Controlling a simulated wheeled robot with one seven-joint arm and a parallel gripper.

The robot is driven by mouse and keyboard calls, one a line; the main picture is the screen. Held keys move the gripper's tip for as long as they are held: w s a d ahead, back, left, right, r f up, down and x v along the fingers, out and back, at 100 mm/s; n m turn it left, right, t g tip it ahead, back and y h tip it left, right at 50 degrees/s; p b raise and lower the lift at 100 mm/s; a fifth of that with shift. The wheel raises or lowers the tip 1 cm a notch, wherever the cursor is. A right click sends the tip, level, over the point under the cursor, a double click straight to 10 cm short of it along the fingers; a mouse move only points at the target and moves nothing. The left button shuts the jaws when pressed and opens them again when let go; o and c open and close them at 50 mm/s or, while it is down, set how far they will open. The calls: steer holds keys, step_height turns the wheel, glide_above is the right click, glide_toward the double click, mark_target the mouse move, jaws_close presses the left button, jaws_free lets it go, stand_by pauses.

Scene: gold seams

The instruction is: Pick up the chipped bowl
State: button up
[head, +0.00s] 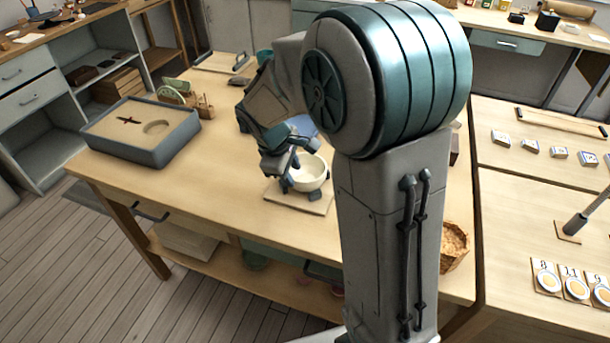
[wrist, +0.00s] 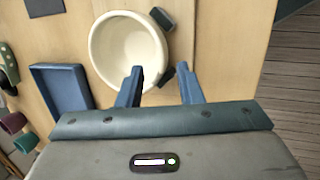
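The cream bowl (head: 311,174) sits upright on a thin wooden board (head: 312,207) on the workbench. In the wrist view the bowl (wrist: 127,45) is seen from above and looks empty; I cannot make out a chip. My gripper (head: 287,178) is at the bowl's left side in the head view. In the wrist view my gripper (wrist: 160,78) has its fingers apart, with nothing seen clamped between them. The left finger overlaps the bowl's near rim and the right finger lies outside it. I cannot tell whether either finger touches the bowl.
A small dark block (wrist: 162,18) is close beside the bowl. A blue tray (wrist: 60,88) lies near it. A blue-grey sand-filled box (head: 145,152) stands at the bench's left end. A wicker basket (head: 454,246) is at the right. Bare bench top (head: 225,180) lies left of the board.

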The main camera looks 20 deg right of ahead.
mark_target(300, 184)
steer(key=x, duration=0.6)
steer(key=shift+d+f, duration=0.3)
steer(key=c, duration=0.7)
